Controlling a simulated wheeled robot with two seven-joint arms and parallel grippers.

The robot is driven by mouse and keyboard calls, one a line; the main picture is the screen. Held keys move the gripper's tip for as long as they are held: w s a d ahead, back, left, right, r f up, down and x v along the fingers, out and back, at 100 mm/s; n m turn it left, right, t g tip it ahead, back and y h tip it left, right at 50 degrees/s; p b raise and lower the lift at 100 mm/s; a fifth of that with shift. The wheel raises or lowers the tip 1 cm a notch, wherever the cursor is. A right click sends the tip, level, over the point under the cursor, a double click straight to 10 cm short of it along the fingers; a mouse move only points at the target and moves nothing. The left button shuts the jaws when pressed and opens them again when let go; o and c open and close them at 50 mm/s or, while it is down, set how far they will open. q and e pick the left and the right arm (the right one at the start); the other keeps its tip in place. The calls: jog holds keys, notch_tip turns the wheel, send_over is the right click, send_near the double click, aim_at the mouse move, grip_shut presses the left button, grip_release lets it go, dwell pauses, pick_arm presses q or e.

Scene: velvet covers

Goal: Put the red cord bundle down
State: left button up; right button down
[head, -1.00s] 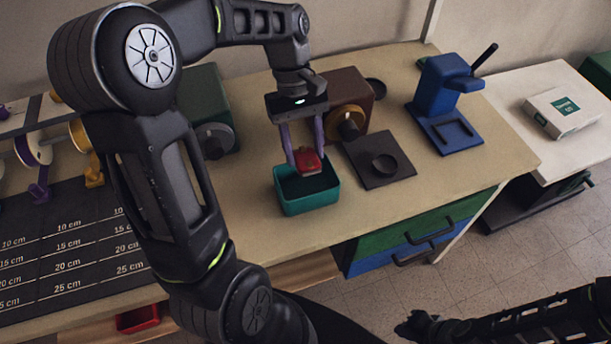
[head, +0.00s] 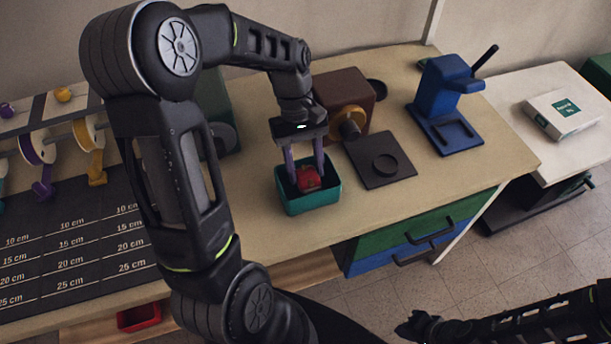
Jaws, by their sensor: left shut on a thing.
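The red cord bundle (head: 309,181) is inside the small teal open bin (head: 311,207) on the workbench, between the fingers of my left gripper (head: 306,174). My left gripper points down into the bin and is shut on the bundle. The bin's front wall hides the bundle's lower side, so I cannot tell whether it touches the bin floor.
A dark plate with a round ring (head: 384,165) and a blue stand (head: 446,105) are to the right. A dark length-marked mat (head: 75,235) lies left. The bench in front of the bin is clear.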

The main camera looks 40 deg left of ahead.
aim_at(304, 167)
pick_arm(q)
notch_tip(304, 167, down, 4)
jog(key=shift+r, duration=0.25)
jog(key=shift+f, duration=0.15)
jog(key=shift+f, duration=0.2)
jog(key=o, duration=1.5)
jog(key=shift+c, duration=0.2)
jog(key=shift+r, duration=0.2)
jog(key=v, duration=1.2)
jog(key=shift+p, duration=0.3)
